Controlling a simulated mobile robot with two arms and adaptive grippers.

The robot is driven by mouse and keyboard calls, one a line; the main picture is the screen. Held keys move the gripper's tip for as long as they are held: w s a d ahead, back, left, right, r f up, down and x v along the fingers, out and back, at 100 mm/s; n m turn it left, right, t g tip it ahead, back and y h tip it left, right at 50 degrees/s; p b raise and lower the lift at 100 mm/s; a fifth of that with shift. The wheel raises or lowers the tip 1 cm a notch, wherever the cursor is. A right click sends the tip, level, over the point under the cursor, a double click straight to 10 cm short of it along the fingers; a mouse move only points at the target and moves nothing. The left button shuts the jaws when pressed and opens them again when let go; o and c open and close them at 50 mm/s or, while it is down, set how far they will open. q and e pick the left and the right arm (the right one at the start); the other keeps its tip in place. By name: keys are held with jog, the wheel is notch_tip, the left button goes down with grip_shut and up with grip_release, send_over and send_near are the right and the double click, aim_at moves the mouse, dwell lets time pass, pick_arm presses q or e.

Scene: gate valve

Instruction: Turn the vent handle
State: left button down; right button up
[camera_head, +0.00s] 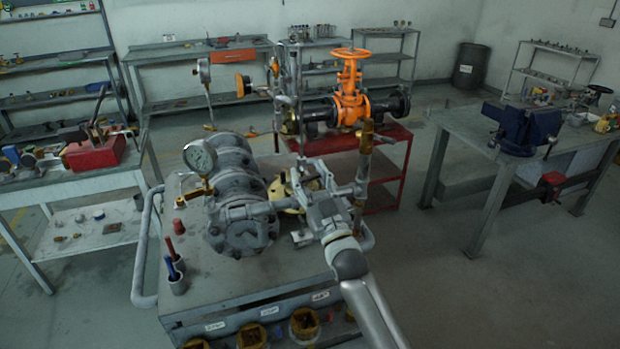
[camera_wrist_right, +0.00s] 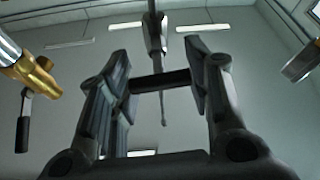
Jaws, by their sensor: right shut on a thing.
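My right gripper (camera_head: 305,182) reaches over the pipe assembly on the grey cart. In the right wrist view its two dark fingers (camera_wrist_right: 160,72) stand on either side of a dark, short bar, the vent handle (camera_wrist_right: 160,82). The bar spans the gap between the fingers, which are shut on it. Behind it is a thin grey vertical stem (camera_wrist_right: 154,30). In the head view the gripper and wrist hide the handle. My left gripper is not in view.
A pressure gauge (camera_head: 200,157) stands left of the grey pipe body (camera_head: 238,215) on the cart (camera_head: 235,285). Behind is an orange gate valve (camera_head: 350,85) on a red stand (camera_head: 392,138). Workbenches stand left and right. A brass fitting (camera_wrist_right: 35,70) shows at left in the wrist view.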

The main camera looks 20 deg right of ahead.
jog(key=shift+c, duration=0.7)
jog(key=shift+m+h, duration=0.6)
jog(key=shift+m, duration=0.8)
jog(key=o, duration=1)
jog(key=shift+o, duration=0.2)
jog(key=v, duration=1.2)
jog(key=shift+f, duration=0.1)
